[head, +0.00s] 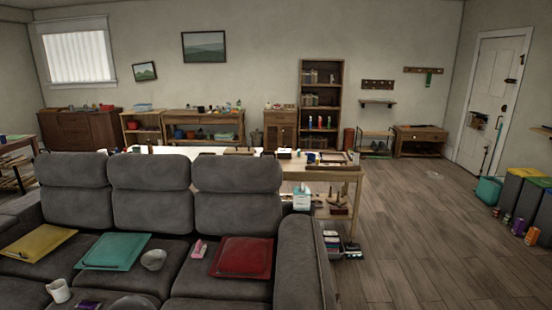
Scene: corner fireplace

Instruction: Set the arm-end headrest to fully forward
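A dark grey sofa (236,215) fills the lower left of the head view, its seat facing me. Three padded headrests top its backrest: a left one (70,169), a middle one (149,171) and a right one (237,173). The right headrest is at the end beside the sofa's right arm (303,262). All three look roughly upright and in line; their exact tilt is hard to tell. Neither of my grippers is in view.
A long wooden table (335,174) stands behind the sofa. Wooden floor (410,240) is open to the right.

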